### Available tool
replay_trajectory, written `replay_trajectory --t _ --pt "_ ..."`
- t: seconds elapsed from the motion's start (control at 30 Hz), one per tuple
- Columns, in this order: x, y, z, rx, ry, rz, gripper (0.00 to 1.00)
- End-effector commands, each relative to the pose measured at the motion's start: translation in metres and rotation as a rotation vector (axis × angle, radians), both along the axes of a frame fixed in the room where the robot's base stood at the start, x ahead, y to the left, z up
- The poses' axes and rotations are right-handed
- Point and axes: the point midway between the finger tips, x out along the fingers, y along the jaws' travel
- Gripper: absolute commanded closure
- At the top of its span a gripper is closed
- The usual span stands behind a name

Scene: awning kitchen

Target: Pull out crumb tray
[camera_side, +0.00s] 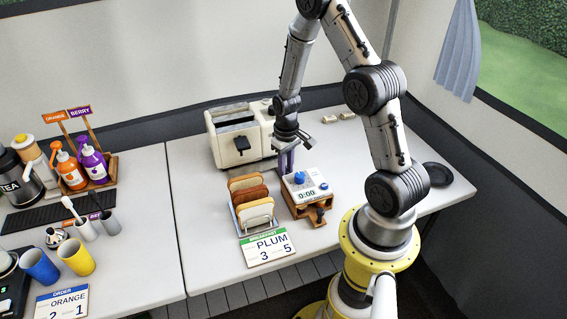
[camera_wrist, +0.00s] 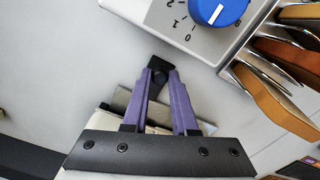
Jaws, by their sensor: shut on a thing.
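The cream toaster (camera_side: 238,135) stands at the back of the table, its black lever facing forward. My gripper (camera_side: 287,160) points down at the toaster's right front, behind the timer box. In the wrist view my gripper's purple fingertips (camera_wrist: 160,78) are shut on a small black knob (camera_wrist: 159,64). A flat grey metal plate, apparently the crumb tray (camera_wrist: 122,98), shows beneath and beside the fingers. The dark gripper body covers most of the toaster there. The side view does not show the tray clearly behind the fingers.
The timer box (camera_side: 305,184) with a blue dial stands close in front of my gripper. Table to the right is mostly clear, with a black round dish (camera_side: 437,174).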

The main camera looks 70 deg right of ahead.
Motion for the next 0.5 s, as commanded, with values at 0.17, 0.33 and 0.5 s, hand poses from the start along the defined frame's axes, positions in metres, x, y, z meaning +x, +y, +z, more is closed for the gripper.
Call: replay_trajectory --t 0.17,0.33,0.5 --pt "0.0013 -0.0008 0.0009 -0.001 -0.003 0.0 1.0" --pt "0.0012 -0.0007 0.0008 -0.001 -0.003 0.0 0.47" --pt "0.0009 -0.0007 0.0005 0.0 -0.001 0.0 0.43"
